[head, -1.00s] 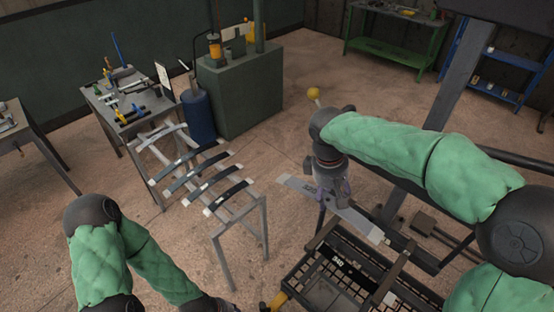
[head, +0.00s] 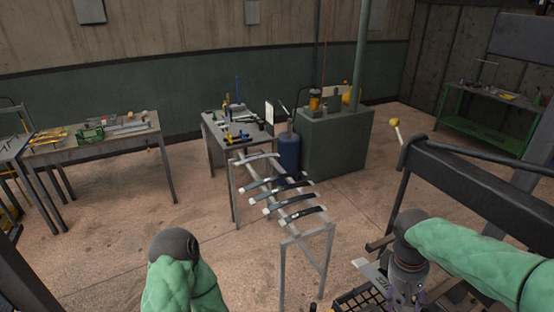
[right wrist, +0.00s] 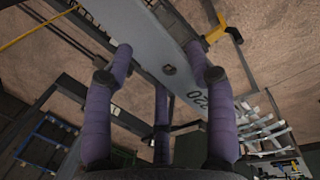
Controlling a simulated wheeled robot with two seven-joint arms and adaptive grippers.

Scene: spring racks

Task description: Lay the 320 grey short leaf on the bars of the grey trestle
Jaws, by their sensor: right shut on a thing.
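The grey short leaf (head: 371,274) is a flat pale bar, held near the lower right in the head view. In the right wrist view the leaf (right wrist: 150,35) runs between my fingers, with a dark centre hole and a partly covered number ending in 20. My right gripper (head: 402,292) is shut on it, beside and to the right of the trestle. The grey trestle (head: 288,243) stands mid-picture with several dark-centred leaves lying across its bars. It also shows at the right of the right wrist view (right wrist: 262,128). My left gripper is out of view; only its arm shows.
A black crate (head: 352,301) lies below my right gripper, mostly cut off. A tool table (head: 215,132), a blue cylinder (head: 289,150) and a green cabinet (head: 345,145) stand behind the trestle. Open floor lies between the trestle and my right gripper.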

